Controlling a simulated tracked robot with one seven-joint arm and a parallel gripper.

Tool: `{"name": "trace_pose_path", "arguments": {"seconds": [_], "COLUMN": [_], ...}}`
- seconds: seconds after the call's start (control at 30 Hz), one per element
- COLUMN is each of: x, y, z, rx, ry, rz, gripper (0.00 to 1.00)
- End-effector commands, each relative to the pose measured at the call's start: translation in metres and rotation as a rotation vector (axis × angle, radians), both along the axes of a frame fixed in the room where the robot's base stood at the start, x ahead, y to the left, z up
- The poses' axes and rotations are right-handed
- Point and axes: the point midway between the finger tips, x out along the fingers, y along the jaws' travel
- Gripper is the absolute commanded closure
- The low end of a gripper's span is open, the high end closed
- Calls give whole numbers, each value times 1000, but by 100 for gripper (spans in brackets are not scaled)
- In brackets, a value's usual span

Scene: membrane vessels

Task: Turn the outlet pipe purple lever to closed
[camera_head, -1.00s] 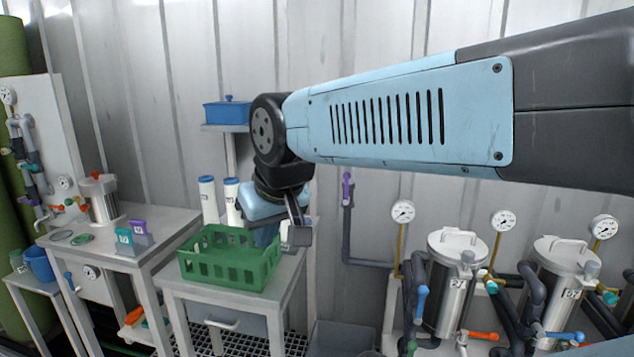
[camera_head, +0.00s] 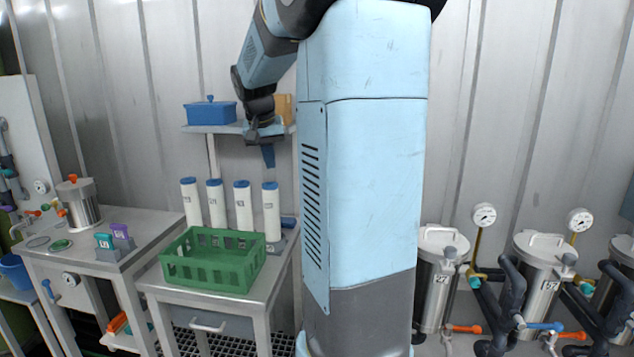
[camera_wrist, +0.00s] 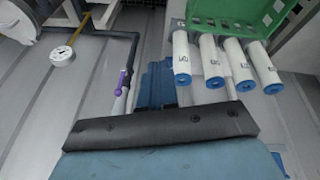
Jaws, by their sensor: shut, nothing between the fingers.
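A purple lever (camera_wrist: 121,82) shows in the wrist view, on a dark pipe (camera_wrist: 133,60) along the corrugated wall. It lies roughly in line with the pipe; its open or closed setting cannot be read. In the head view this lever is hidden behind my arm. My gripper (camera_head: 268,156) is shut and empty. In the head view it hangs pointing down near the small wall shelf, above the white cylinders and left of my large blue arm link. It is apart from the lever.
A green crate (camera_head: 212,278) and several white blue-capped cylinders (camera_head: 243,212) stand on the table below my gripper. A blue box (camera_head: 210,112) sits on the shelf (camera_head: 200,129). Steel vessels (camera_head: 542,275) with gauges (camera_head: 484,215) stand at right. A pressure gauge (camera_wrist: 62,56) shows in the wrist view.

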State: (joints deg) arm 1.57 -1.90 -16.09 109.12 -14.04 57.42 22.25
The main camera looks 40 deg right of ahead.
Motion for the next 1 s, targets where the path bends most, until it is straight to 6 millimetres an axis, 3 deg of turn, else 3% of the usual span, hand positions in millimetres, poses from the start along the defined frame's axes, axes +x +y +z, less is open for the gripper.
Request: {"name": "trace_pose_path", "arguments": {"seconds": [0.2, 0.5, 0.7, 1.0], "x": [54, 114, 137, 144], "y": [-61, -137, -169, -186], "z": [-20, -50, -66, -78], "rx": [-81, -229, -308, -342], "ry": [56, 114, 135, 141], "rz": [-151, -329, -401, -428], "gripper": [100, 100, 100, 100]}}
